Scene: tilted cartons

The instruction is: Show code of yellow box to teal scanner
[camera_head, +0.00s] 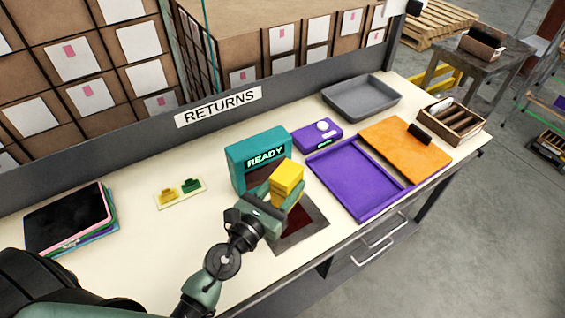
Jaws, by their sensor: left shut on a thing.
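My left gripper (265,202) is shut on a yellow box (287,180) and holds it in front of the teal scanner (257,149). The scanner's display reads READY. A dark pad with a reddish window (299,222) lies in front of the scanner, partly hidden by my gripper and arm. The box appears above this pad; its exact height I cannot tell. No code shows on the box faces in view. My right gripper is not in view.
A purple device (317,136) stands right of the scanner, with a purple tray (352,187), an orange board (405,150), a grey tray (361,96) and a divided wooden box (463,126) further right. Tablets (68,219) lie stacked at left. A small card (180,193) lies between.

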